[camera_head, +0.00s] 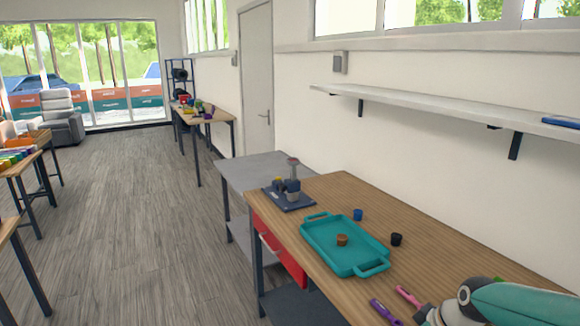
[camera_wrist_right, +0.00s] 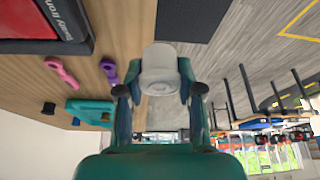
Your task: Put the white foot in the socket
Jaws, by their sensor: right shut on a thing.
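My right gripper (camera_wrist_right: 160,90) is shut on the white foot (camera_wrist_right: 160,68), a short pale cylinder between its two dark fingertips. In the head view my right arm enters at the lower right, and the foot cannot be made out there. A dark blue fixture (camera_head: 278,200) stands at the far left end of the wooden bench (camera_head: 430,232). It carries a grey cup-like part (camera_head: 293,190) and an upright post; whether this is the socket I cannot tell. The fixture is well away from my right gripper. My left gripper is not in view.
A teal tray (camera_head: 316,252) with a brown round piece (camera_head: 342,240) lies between fixture and arm. A blue cap (camera_head: 358,215) and a black cap (camera_head: 396,239) stand beside it. Purple (camera_head: 384,311) and pink (camera_head: 408,297) tools lie near my arm. A shelf (camera_head: 430,98) hangs above.

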